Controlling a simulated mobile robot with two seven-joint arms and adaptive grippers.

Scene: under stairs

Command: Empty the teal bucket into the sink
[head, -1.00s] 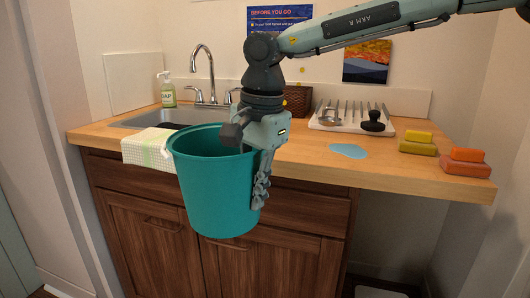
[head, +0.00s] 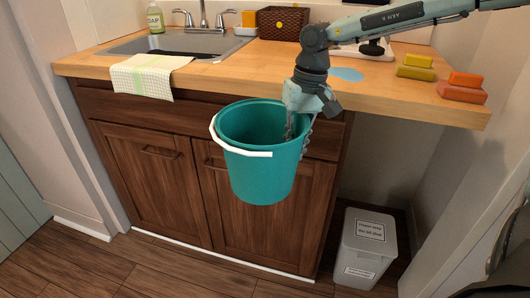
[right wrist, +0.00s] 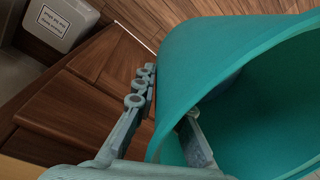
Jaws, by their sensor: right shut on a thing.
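The teal bucket (head: 262,165) hangs upright in front of the wooden cabinet, its rim near counter height, with its white handle (head: 238,146) folded down over the near side. My right gripper (head: 299,128) is shut on the bucket's right wall. In the right wrist view the bucket (right wrist: 210,60) fills the right side, with one finger of my right gripper (right wrist: 168,118) outside the wall and the other inside. The visible part of the bucket's inside shows no clear contents. The sink (head: 180,43) is set in the counter at the back left. My left gripper is not in view.
A checked towel (head: 145,77) drapes over the counter's front edge. A soap bottle (head: 155,18), a wicker basket (head: 283,24), a blue patch (head: 345,74) and sponges (head: 462,87) are on the counter (head: 240,70). A grey bin (head: 366,245) stands on the floor at right.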

